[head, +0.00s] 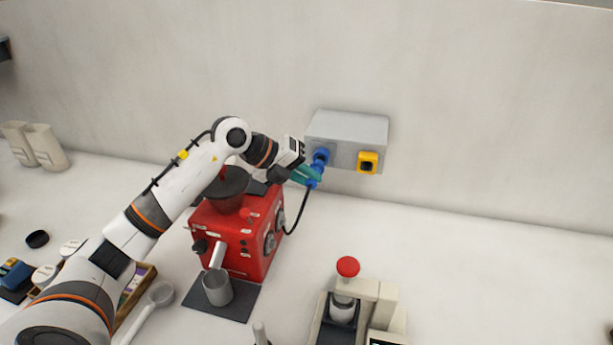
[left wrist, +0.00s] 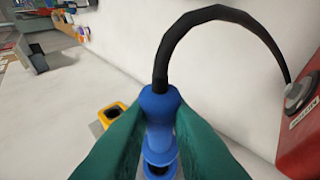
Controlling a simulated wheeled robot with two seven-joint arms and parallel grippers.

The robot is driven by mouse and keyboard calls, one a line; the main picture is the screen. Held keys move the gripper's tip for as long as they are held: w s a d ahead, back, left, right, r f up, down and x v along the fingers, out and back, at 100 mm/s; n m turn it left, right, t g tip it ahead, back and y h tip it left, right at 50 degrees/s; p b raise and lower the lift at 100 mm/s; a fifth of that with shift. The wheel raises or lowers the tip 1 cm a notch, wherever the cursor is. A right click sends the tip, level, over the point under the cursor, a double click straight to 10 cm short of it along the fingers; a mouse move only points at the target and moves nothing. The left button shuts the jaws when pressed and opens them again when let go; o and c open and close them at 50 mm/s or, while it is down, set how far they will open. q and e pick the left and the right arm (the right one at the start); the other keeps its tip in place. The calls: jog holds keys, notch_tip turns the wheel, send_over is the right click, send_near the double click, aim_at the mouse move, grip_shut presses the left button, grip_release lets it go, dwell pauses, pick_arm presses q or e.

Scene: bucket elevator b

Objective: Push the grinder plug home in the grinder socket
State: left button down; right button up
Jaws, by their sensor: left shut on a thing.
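The grinder plug (left wrist: 158,103) is blue with a black cable arching from its back to the red grinder (head: 258,225). My left gripper (head: 307,176) has green fingers and is shut on the plug, just in front of the grey wall box (head: 348,127). The blue grinder socket (head: 321,155) is on the left of that box. In the left wrist view a blue part (left wrist: 158,158) shows between the fingers, below the plug. The fingers cover much of the join, so how deep the plug sits cannot be told. My right gripper is not in view.
A yellow socket (head: 368,162) is to the right on the same box. A grey cup (head: 217,288) stands before the grinder. A machine with a red knob (head: 347,267) stands at the front. The counter to the right is clear.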

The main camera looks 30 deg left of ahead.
pick_arm(q)
jog(key=shift+w, duration=0.15)
jog(key=shift+w+a, duration=0.1)
jog(key=shift+w, duration=0.2)
jog(key=shift+w+a+r+p, duration=0.1)
jog(key=shift+w+a+p, duration=0.1)
jog(key=shift+w, duration=0.4)
jog(key=shift+w+a+r+p, duration=0.1)
jog(key=shift+w+a+p, duration=0.1)
jog(key=shift+w, duration=0.4)
jog(key=c, duration=1.3)
grip_release()
jog(key=shift+w+f, duration=0.15)
jog(key=shift+f, duration=0.05)
jog(key=shift+o, duration=0.2)
jog(key=b+v, duration=0.3)
jog(key=v, duration=0.9)
